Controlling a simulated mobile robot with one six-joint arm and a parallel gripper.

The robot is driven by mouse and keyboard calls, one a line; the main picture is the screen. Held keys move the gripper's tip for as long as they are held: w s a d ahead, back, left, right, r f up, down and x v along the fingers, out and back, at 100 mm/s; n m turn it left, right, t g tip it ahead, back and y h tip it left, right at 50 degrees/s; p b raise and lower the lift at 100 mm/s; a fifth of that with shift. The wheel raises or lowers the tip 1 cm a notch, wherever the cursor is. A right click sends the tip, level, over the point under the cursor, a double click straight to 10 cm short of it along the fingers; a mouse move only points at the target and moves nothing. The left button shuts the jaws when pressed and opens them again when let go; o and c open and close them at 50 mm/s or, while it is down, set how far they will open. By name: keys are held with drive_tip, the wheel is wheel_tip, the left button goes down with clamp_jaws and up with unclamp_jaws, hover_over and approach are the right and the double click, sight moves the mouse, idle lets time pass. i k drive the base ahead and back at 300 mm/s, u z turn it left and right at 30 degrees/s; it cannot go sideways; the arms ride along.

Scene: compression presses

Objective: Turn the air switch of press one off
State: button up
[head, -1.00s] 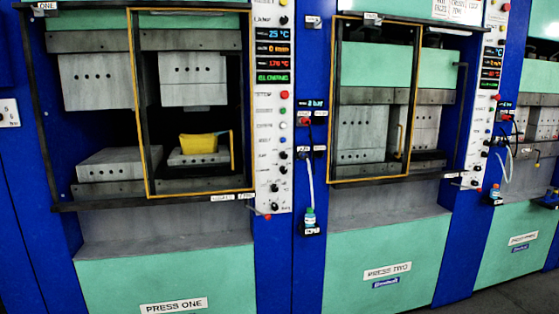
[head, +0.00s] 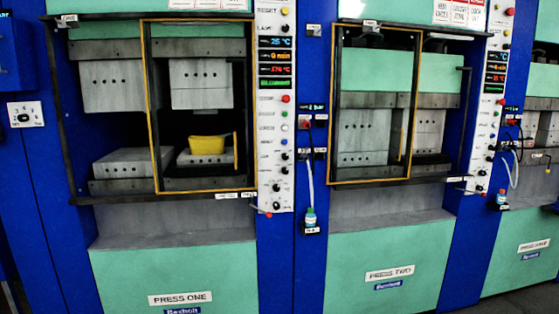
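Press one (head: 178,275) stands at left, named by its plate. The control panel (head: 275,110) at its right side has lit displays, coloured buttons and, lower down, several small black switches (head: 284,157). Their labels are too small to read, so I cannot tell which one is the air switch or how it is set. A small red-tipped part (head: 268,214) sits at the panel's bottom edge. My gripper is not in view.
Press one's yellow-framed sliding guard (head: 152,110) covers its right half, with a yellow block (head: 207,144) behind it. A blue column with a hose and small bottle (head: 310,217) separates it from press two (head: 390,272). A rotary switch (head: 24,115) is at far left.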

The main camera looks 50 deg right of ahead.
sight(285, 156)
drive_tip(key=z, duration=0.15)
drive_tip(key=i, duration=0.95)
drive_tip(key=u, duration=0.05)
